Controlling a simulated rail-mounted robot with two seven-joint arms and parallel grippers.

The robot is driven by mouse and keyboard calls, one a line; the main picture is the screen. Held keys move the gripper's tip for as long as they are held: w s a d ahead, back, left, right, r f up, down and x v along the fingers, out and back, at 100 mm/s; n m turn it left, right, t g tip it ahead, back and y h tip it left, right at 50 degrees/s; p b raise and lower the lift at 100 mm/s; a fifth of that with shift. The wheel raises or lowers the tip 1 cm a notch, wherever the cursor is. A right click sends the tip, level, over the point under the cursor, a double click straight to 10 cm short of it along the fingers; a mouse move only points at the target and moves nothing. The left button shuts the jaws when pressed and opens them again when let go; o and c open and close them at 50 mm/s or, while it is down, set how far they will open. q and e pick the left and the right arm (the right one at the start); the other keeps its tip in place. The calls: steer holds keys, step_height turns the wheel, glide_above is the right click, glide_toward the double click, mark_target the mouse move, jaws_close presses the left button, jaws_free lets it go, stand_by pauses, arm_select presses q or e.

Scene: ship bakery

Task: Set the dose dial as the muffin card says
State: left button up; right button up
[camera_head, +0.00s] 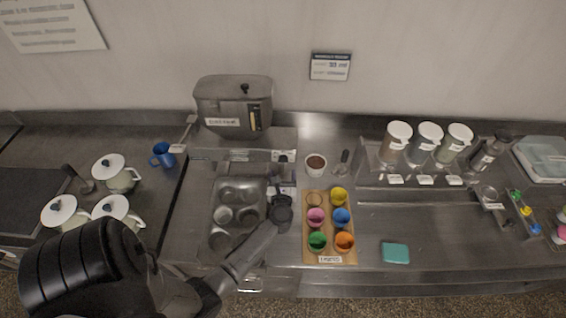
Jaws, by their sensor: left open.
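The muffin card (330,67) hangs on the back wall; its larger line looks like "35 ml", but the small print is blurred. A grey metal tank (235,95) with a label, a black lid knob and a yellow gauge stands at the back of the counter. My left gripper (284,188) is in front of and right of the tank, between the muffin tin and the cup board. It is open, with its fingers pointing toward the back. I cannot make out the dose dial; the gripper may hide it. My right gripper is not in view.
A grey muffin tin (238,205) lies left of the gripper, and a wooden board (329,254) with coloured cups lies to its right. A small brown-filled cup (315,164) stands nearby. White-lidded canisters (397,143) stand on the right. A teal sponge (395,252) lies near the front edge.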

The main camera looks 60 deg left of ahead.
mark_target(283, 163)
arm_select(q)
steer(key=shift+x, duration=2.7)
steer(key=c, duration=0.9)
